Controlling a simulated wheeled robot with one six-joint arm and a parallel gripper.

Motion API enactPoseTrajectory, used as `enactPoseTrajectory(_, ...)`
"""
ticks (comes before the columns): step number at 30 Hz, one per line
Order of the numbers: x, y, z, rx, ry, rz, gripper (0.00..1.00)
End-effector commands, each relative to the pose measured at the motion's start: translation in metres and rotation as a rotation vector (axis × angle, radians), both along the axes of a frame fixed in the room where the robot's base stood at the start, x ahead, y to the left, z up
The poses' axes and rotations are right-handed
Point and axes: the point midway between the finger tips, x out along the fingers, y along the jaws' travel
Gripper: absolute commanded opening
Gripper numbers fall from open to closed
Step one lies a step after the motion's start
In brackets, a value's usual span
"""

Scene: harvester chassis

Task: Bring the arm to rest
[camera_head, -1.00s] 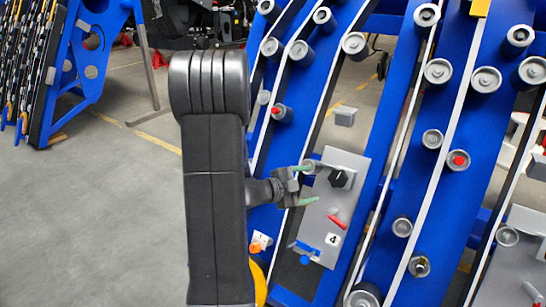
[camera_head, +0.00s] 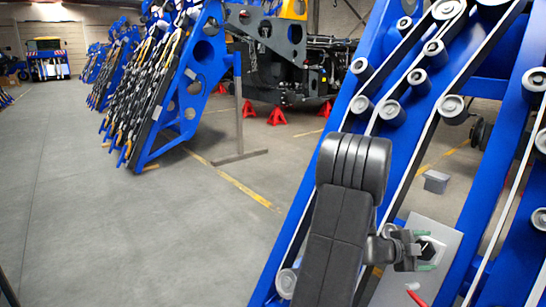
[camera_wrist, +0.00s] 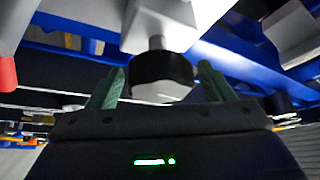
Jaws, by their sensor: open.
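My arm (camera_head: 340,225) rises at the lower right of the head view, bent at a black elbow. My gripper (camera_head: 425,250) is open in front of the grey panel (camera_head: 440,285), its green fingertips above and below a dark knob (camera_head: 429,249). In the wrist view the green fingers of my gripper (camera_wrist: 160,85) stand apart, with the black knob (camera_wrist: 162,72) on its grey shaft between them. Nothing is held.
The blue frame (camera_head: 365,75) with grey rollers and belts stands close around the arm. A red handle (camera_head: 416,298) is on the panel below the knob. Open grey floor (camera_head: 130,220) lies to the left, with a blue rack (camera_head: 190,90) farther back.

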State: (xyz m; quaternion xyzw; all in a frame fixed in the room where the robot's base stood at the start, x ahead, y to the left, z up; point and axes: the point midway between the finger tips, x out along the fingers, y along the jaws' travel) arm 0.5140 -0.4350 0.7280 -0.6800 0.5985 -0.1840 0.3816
Motion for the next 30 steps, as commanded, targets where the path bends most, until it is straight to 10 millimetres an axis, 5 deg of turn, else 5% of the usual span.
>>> enactPoseTrajectory(14, -0.003, 0.014, 0.004, 0.002, 0.000, 0.001, 0.75)
enactPoseTrajectory(30, -0.024, 0.111, 0.025, 0.000, 0.000, 0.004, 0.75)
